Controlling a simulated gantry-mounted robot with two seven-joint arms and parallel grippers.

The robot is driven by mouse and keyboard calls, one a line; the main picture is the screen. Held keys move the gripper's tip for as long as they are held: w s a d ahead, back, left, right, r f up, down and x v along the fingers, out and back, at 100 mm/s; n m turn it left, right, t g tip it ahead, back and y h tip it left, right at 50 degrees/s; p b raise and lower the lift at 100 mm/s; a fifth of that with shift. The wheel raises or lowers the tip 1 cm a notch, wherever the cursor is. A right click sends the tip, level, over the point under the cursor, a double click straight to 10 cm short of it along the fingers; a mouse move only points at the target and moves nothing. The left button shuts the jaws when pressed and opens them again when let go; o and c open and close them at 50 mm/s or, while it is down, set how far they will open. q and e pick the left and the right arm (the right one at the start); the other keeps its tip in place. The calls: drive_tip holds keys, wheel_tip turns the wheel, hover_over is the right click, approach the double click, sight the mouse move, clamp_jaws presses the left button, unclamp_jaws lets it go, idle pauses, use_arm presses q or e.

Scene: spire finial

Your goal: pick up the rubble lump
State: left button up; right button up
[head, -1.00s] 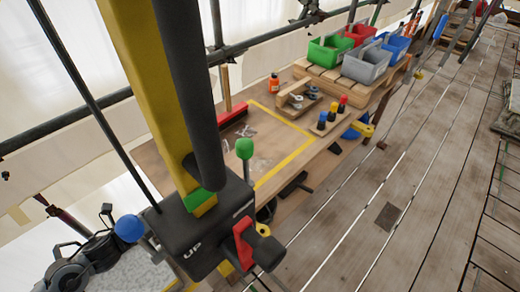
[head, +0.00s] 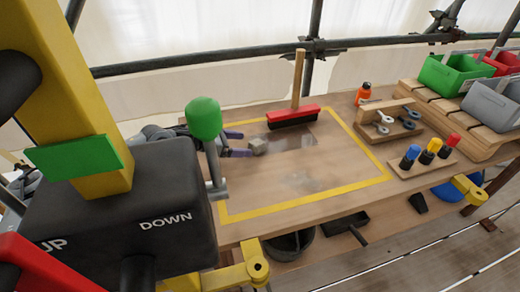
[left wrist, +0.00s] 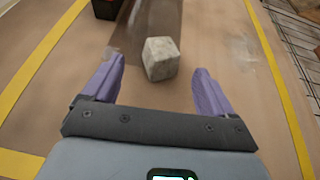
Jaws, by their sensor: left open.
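The rubble lump (head: 257,146) is a small pale grey block on the wooden bench top, inside the yellow taped outline. My left gripper (head: 240,144) is low over the bench just left of it, with its purple fingers spread. In the left wrist view the lump (left wrist: 161,58) sits ahead of and between the two open purple fingers (left wrist: 155,88), and neither finger appears to touch it. My left arm is mostly hidden behind the control box and green knob. My right gripper is not in view.
A red brush (head: 293,117) with an upright handle stands behind the lump. A tool rack (head: 390,123), an orange bottle (head: 363,94) and several coloured bottles (head: 430,152) are to the right. A black control box (head: 130,220) and green knob (head: 204,118) stand in the foreground. The bench middle is clear.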

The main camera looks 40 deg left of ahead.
sight(250, 145)
use_arm(q)
drive_tip(key=shift+w+d+f, duration=0.15)
drive_tip(key=shift+w+d, duration=0.25)
drive_tip(key=shift+w, duration=0.15)
drive_tip(key=b+x, duration=0.2)
drive_tip(key=x, duration=0.2)
drive_tip(key=shift+w+d+f, duration=0.1)
drive_tip(key=shift+w+f, duration=0.05)
drive_tip(key=shift+f, duration=0.05)
drive_tip(key=shift+w+d+f, duration=0.15)
drive_tip(key=shift+w+d, duration=0.1)
drive_tip(key=shift+w, duration=0.1)
drive_tip(key=shift+a, duration=0.1)
drive_tip(key=shift+c, duration=0.6)
drive_tip(key=c, duration=1.2)
